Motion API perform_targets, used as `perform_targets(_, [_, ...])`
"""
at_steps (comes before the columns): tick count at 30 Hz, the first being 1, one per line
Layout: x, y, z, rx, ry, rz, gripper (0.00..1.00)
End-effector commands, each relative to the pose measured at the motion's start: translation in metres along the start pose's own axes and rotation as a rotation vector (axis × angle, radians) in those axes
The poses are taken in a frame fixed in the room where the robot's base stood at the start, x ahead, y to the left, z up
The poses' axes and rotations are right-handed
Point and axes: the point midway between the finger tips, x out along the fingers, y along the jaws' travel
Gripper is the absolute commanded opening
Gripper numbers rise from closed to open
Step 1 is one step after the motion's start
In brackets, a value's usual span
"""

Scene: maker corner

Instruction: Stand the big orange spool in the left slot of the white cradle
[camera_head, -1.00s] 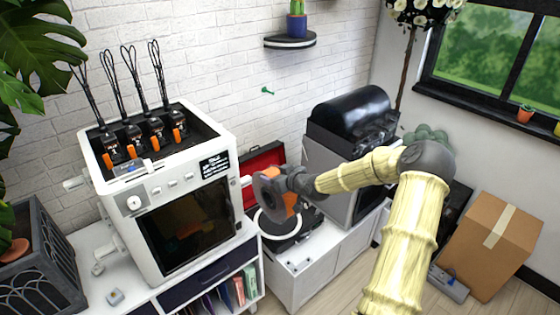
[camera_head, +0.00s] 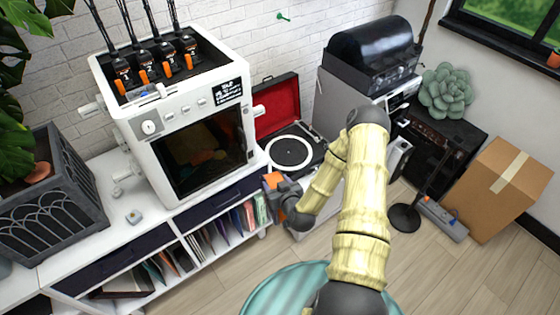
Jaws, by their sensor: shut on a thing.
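The big orange spool (camera_head: 273,180) is in my gripper, in front of the shelf unit's right end. Only small orange patches of it show around the dark grey wrist and fingers. My gripper (camera_head: 284,190) is shut on it, held in the air with the bamboo-like arm reaching in from the lower right. The fingertips and how they grip are mostly hidden. I cannot make out the white cradle or its left slot in this view.
A white printer (camera_head: 190,125) with several numbered orange-tabbed units stands on the white shelf unit (camera_head: 85,243). A record player (camera_head: 291,152) with an open red lid is behind the gripper. A cardboard box (camera_head: 497,190) and a grey planter (camera_head: 50,205) flank the scene.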

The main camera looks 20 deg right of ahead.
Motion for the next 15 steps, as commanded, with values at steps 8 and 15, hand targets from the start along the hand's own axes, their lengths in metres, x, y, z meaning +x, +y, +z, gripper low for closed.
perform_targets(8, [-0.016, -0.024, 0.058, 0.02, 0.001, 0.039, 0.28])
perform_targets(15, [-0.022, -0.032, 0.093, 0.032, 0.006, 0.068, 0.28])
